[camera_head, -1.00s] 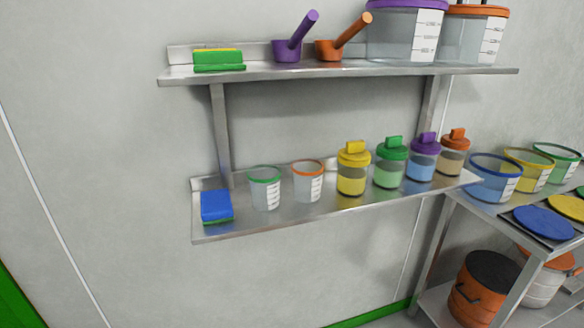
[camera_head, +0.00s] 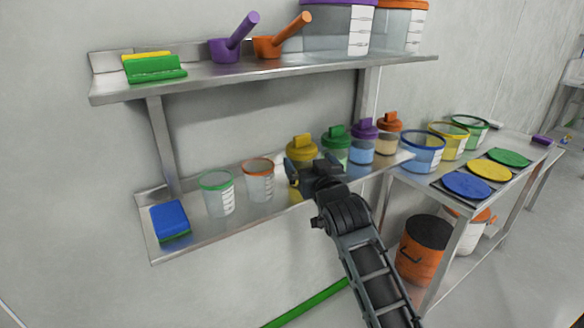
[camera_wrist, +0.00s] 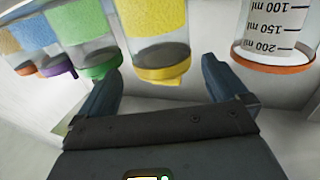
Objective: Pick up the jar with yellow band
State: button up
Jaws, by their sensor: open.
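The jar with yellow band (camera_head: 301,146) has a yellow lid and stands on the lower wall shelf, its lower part mostly hidden behind my gripper (camera_head: 308,170). In the wrist view the jar (camera_wrist: 153,32) appears upside down, its yellow lid toward the jaws. My gripper (camera_wrist: 158,85) is open, with one finger toward each side of the jar in that view. Nothing is held. How far the fingertips are from the jar's sides I cannot tell.
The green-lidded jar (camera_head: 336,142) stands close beside it, then purple-lidded (camera_head: 362,142) and orange-lidded (camera_head: 388,135) jars. An orange-rimmed clear cup (camera_head: 258,182) stands on the other side. The upper shelf (camera_head: 205,77) overhangs. A blue block (camera_head: 170,220) lies at the shelf's left end.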

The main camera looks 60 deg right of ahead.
jog(key=p+x, duration=0.1)
jog(key=x, duration=0.5)
jog(key=shift+a+r, duration=0.1)
jog(key=shift+r, duration=0.05)
jog(key=c, duration=1.8)
